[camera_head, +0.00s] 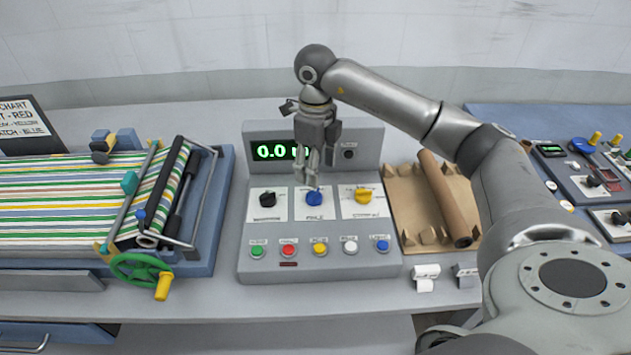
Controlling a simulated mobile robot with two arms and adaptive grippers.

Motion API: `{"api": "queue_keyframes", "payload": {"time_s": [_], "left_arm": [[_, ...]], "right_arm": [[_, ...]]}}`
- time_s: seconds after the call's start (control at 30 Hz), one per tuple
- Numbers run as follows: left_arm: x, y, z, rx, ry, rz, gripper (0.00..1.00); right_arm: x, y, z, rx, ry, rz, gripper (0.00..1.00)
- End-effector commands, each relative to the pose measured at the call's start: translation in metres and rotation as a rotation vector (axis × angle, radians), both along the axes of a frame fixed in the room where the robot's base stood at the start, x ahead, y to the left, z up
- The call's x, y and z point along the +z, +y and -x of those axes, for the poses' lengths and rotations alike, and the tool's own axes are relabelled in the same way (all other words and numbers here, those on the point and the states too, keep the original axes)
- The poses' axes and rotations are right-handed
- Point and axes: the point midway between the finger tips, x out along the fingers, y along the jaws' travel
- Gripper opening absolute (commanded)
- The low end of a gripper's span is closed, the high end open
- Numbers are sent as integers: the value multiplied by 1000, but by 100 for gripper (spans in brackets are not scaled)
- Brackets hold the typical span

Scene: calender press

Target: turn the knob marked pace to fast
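A grey control box (375,262) stands in the middle of the table. On it are a black knob (268,200), a blue knob (315,199) and a yellow knob (363,195), each on a white plate. The plate under the blue knob seems to read PACE, but its small print is unreadable. My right gripper (313,181) points down just above and behind the blue knob, its fingertips close to the knob's top. I cannot tell whether they touch it or how far apart they are. My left gripper is not in view.
Several coloured buttons (319,250) line the box's front, below the knobs. A display (280,152) reads 0.0. A striped-cloth roller machine with a green handwheel (140,268) stands left. A brown roll (447,200) lies right, with another panel (590,185) beyond.

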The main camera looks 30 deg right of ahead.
Motion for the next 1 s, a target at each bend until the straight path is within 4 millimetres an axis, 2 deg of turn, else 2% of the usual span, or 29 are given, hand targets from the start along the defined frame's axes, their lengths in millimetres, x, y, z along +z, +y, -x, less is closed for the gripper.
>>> {"api": "queue_keyframes", "payload": {"time_s": [0.1,0.3,1.0], "left_arm": [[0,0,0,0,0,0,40],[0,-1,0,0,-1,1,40],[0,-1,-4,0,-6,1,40]], "right_arm": [[21,0,-1,0,-4,-1,57],[38,0,0,0,-1,0,57],[39,0,0,0,0,0,57]]}}
